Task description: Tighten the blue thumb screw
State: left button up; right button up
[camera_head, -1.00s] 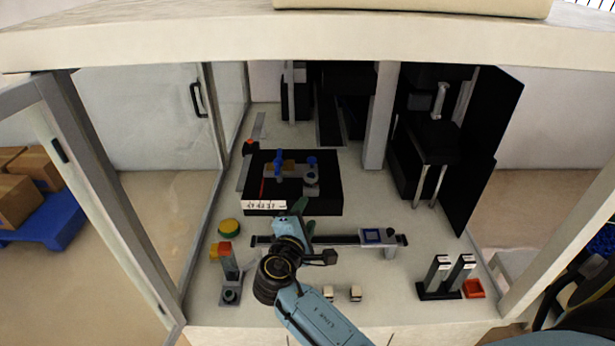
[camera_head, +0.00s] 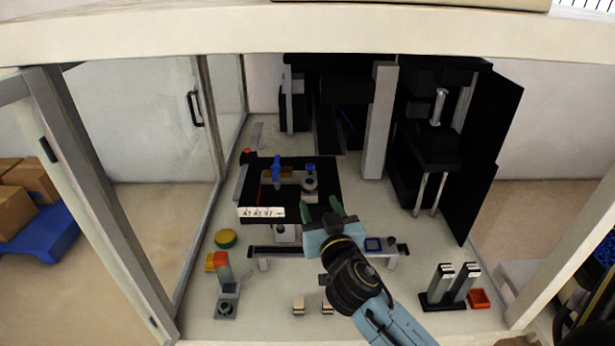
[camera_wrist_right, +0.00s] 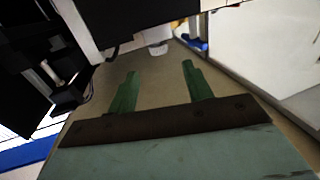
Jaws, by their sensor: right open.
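A black box-shaped fixture (camera_head: 325,180) with a numbered white label stands in the middle of the cell. On its top are a tall blue winged piece (camera_head: 277,168) and, to its right, a small blue knob (camera_head: 309,167) on a grey round mount. I cannot tell for sure which is the thumb screw. My right gripper (camera_head: 322,207) is at the fixture's front right corner, apart from both blue parts. Its green fingers are spread and empty, as the right wrist view shows (camera_wrist_right: 159,72). My left gripper is not in view.
A low black rail (camera_head: 275,251) runs in front of the fixture. A green-yellow button (camera_head: 226,238) and a grey post (camera_head: 225,275) stand at left. Two grey uprights and a red tray (camera_head: 479,298) are at right. A pale column (camera_head: 380,125) stands behind.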

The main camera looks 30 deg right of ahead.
aim_at(310, 179)
jog(key=p+x, duration=0.1)
jog(key=x, duration=1)
jog(key=shift+w+d, duration=0.15)
jog(key=shift+w, duration=0.1)
jog(key=c, duration=1)
jog(key=shift+o, duration=0.2)
jog(key=m+g+h+b, duration=0.1)
jog(key=b, duration=0.1)
jog(key=m+g+h+b, duration=0.1)
jog(key=h+b, duration=0.1)
jog(key=b, duration=0.1)
jog(key=m+h+b, duration=0.1)
jog(key=h+b, duration=0.1)
jog(key=shift+s+d+f+m+g, duration=0.1)
jog(key=shift+d+f+m+g, duration=0.1)
jog(key=shift+d+m+g, duration=0.15)
jog(key=shift+s+r+m+g+h+b, duration=0.15)
jog(key=shift+m+g+h+b, duration=0.25)
jog(key=shift+h+b, duration=0.35)
